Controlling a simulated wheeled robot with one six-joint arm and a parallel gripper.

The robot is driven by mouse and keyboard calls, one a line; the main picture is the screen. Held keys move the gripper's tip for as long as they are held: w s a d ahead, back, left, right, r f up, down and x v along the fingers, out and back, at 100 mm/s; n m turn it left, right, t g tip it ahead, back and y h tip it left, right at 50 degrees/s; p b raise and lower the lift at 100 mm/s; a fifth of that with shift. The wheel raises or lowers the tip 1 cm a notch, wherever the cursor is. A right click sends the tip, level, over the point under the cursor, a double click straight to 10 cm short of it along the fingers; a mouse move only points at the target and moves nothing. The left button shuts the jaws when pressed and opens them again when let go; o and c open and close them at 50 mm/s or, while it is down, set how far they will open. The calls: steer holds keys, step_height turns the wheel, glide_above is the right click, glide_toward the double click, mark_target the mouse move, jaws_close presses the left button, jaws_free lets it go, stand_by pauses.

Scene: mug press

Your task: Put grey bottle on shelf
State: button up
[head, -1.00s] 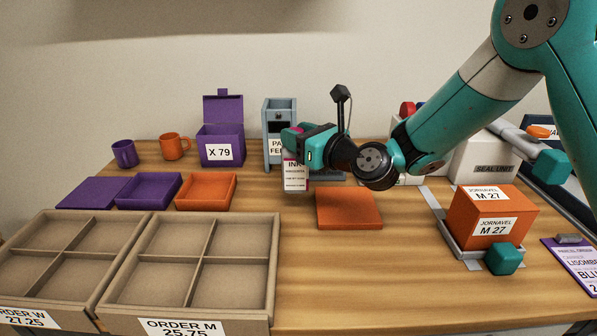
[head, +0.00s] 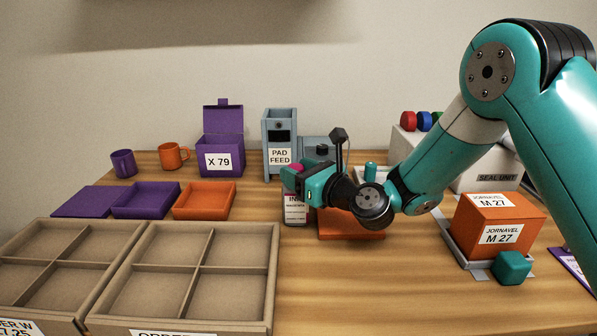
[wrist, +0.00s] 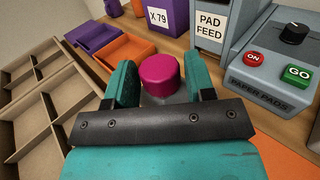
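The grey bottle (head: 295,208) has a magenta cap and a white label reading INK. It is upright left of the orange pad, and I cannot tell whether its base touches the table. My gripper (head: 297,180) is around its upper part. In the wrist view the magenta cap (wrist: 160,74) sits between my two teal fingers (wrist: 163,86), with the grey body mostly hidden below. A dark band (head: 200,22) across the top of the head view may be the shelf's underside; no shelf top shows.
The grey pad feeder (head: 280,132) stands behind the bottle. An orange pad (head: 350,233) lies right of it. Purple (head: 147,198) and orange (head: 205,200) trays and divided cardboard boxes (head: 277,262) are left. The orange M 27 box (head: 500,225) is right. Bare table lies in front.

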steer(key=shift+o, duration=0.8)
steer(key=shift+r, duration=0.1)
